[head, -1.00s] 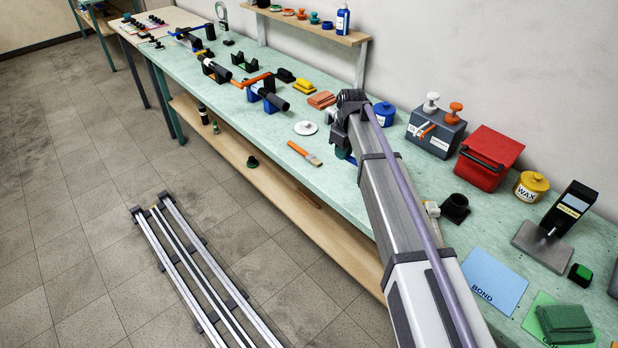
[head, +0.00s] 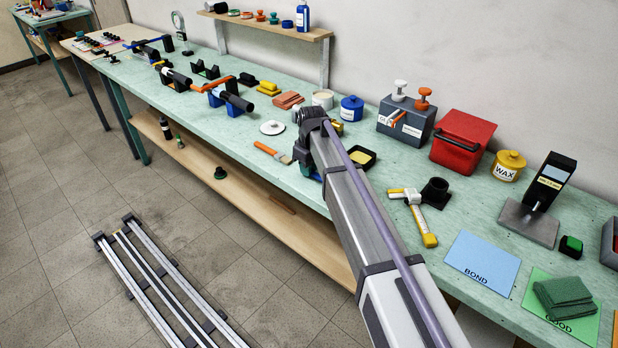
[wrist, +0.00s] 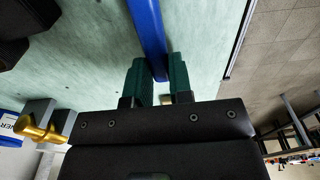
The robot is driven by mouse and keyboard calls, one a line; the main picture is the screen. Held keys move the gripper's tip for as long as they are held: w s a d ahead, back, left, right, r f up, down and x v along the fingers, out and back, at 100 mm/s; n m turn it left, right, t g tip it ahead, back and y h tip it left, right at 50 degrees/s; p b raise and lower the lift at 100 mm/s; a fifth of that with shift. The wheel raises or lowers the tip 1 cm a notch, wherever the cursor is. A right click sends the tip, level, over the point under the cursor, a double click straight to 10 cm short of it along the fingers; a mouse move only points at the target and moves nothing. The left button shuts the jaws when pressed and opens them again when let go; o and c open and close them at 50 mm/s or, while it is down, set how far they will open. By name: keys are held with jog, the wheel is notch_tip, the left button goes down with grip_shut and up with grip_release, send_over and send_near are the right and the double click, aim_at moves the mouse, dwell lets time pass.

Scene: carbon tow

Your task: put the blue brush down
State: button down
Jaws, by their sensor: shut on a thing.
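My gripper (wrist: 158,88) shows in the wrist view with its green fingers closed on the blue brush (wrist: 147,35). I cannot tell whether the brush touches the bench. In the head view my own arm hides most of the gripper and the brush, close to the bench's front edge.
On the bench (head: 370,217) an orange-handled brush (head: 268,150) and a white disc (head: 272,128) lie left of my arm. A blue BOND sheet (head: 486,262) lies bare.

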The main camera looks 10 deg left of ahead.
jog(key=shift+f+p, duration=0.15)
jog(key=shift+p, duration=0.15)
jog(key=shift+f, duration=0.2)
jog(key=c, duration=1)
grip_release()
jog(key=r+p, duration=1.2)
jog(key=shift+s+d+r, duration=0.2)
jog(key=shift+d, duration=0.1)
jog(key=s+d+m, duration=0.3)
jog(key=s+d, duration=0.5)
jog(key=s, duration=0.1)
jog(key=s+d+m, duration=0.4)
jog(key=s+d, duration=0.4)
jog(key=s, duration=0.2)
jog(key=s+d+m, duration=0.4)
jog(key=s+d, duration=0.4)
jog(key=s, duration=0.2)
jog(key=shift+s+d, duration=0.25)
jog(key=shift+d, duration=0.05)
